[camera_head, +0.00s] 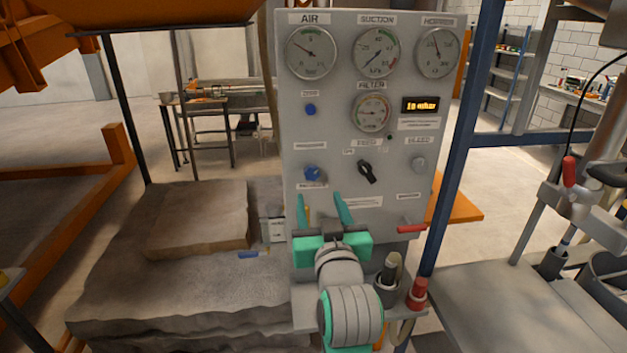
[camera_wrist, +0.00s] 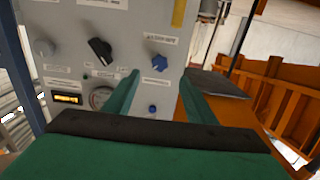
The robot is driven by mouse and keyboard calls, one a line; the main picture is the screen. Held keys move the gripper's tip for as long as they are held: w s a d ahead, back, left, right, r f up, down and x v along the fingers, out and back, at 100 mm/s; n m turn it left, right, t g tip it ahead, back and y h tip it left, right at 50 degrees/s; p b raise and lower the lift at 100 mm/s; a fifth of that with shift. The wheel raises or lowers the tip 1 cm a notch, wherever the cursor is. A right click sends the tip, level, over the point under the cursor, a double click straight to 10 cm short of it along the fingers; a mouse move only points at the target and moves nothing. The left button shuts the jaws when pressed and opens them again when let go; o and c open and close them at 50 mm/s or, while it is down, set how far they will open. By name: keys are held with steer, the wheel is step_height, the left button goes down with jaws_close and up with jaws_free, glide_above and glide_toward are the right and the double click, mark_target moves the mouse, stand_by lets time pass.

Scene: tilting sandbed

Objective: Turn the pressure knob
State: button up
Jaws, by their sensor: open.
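A blue knob (camera_head: 312,173) sits on the left side of the grey control panel (camera_head: 290,140), with small labels above and below it too blurred to read surely. I take it as the pressure knob. It also shows in the wrist view (camera_wrist: 159,62), beyond the fingertips and between their lines. My gripper (camera_head: 321,199) is open and empty, its two teal fingers pointing up at the panel below the knob. In the wrist view the gripper (camera_wrist: 158,78) frames the panel face, apart from the knob as far as I can tell.
A smaller blue button (camera_head: 310,110) is above the knob. A black selector (camera_head: 367,172) and a grey knob (camera_head: 418,164) are to its right. Gauges fill the panel top. A red handle (camera_head: 411,228) juts out at lower right. A stone block (camera_head: 200,225) lies left.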

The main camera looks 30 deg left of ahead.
mark_target(312, 175)
steer(key=x, duration=1)
steer(key=shift+w+a, duration=0.1)
steer(key=shift+w, duration=0.05)
steer(key=shift+c, duration=0.6)
steer(key=c, duration=0.9)
